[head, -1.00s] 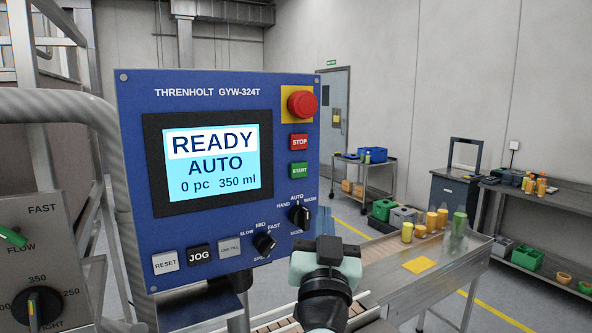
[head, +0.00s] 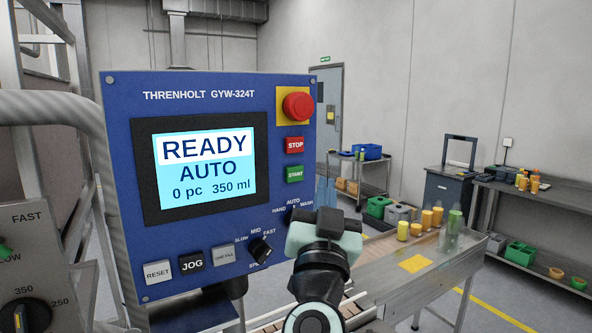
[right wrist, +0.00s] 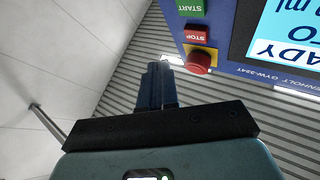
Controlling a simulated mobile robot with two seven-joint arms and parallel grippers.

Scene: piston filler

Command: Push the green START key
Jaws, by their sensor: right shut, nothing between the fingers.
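The green START key (head: 294,174) is on the right side of the blue control panel (head: 215,290), just under the red STOP key (head: 294,145). In the right wrist view the START key (right wrist: 190,7) shows at the top edge, partly cut off. My right gripper (head: 326,184) is shut and empty. Its blue fingers stand just right of the panel's edge in the head view, apart from the START key. In the right wrist view its fingers (right wrist: 157,70) point up, left of the keys. The gripper's body hides the selector knob's lower part. My left gripper is not in view.
A red emergency-stop knob (head: 298,106) sticks out above the STOP key. The screen (head: 206,163) reads READY, AUTO, 0 pc, 350 ml. RESET (head: 157,272) and JOG (head: 192,260) keys sit lower left. A metal table (head: 440,275) with yellow containers stands at right.

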